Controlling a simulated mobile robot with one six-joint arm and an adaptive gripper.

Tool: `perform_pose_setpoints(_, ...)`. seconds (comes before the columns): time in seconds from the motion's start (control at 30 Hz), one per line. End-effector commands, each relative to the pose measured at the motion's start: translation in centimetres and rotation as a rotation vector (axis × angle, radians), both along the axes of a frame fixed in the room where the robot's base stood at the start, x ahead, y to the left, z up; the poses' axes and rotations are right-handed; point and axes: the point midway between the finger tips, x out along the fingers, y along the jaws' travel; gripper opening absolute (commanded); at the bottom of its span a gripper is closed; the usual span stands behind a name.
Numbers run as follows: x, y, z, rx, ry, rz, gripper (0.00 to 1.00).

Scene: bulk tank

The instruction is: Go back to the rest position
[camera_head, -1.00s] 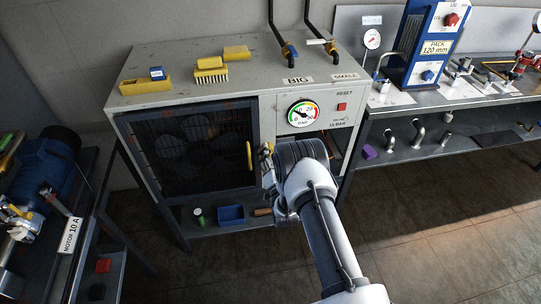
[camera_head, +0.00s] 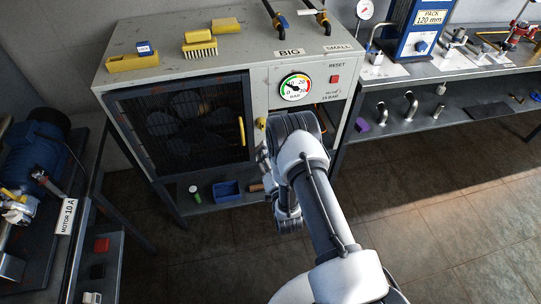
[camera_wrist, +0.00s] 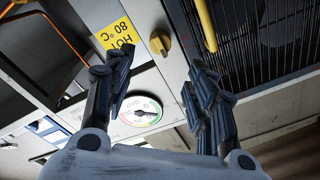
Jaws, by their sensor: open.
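My gripper (camera_wrist: 158,92) shows in the wrist view with its two dark fingers spread apart and nothing between them. In the head view my arm reaches up from the lower right toward the cabinet (camera_head: 282,59) and hides the gripper's fingers. The cabinet's mesh door (camera_head: 180,128) is shut, its yellow handle (camera_head: 242,131) beside a yellow knob (camera_head: 262,123).
A motor bench (camera_head: 66,217) stands left, another bench (camera_head: 440,75) right. The floor (camera_head: 440,200) at right is clear.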

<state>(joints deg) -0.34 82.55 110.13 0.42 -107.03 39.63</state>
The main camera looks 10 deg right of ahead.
Motion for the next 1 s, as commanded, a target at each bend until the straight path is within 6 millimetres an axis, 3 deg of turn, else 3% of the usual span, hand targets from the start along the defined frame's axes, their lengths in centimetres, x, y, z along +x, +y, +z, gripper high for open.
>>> perform_pose_setpoints(0.2,-1.3,0.0,-0.1,0.000,0.000,0.000,0.51)
perform_pose_setpoints(0.73,-1.0,0.0,0.2,-0.003,0.002,0.000,0.51)
perform_pose_setpoints(0.87,0.9,0.0,2.2,-0.026,0.038,-0.001,0.51)
perform_pose_setpoints(1.0,4.1,0.0,6.4,-0.083,0.136,-0.001,0.51)
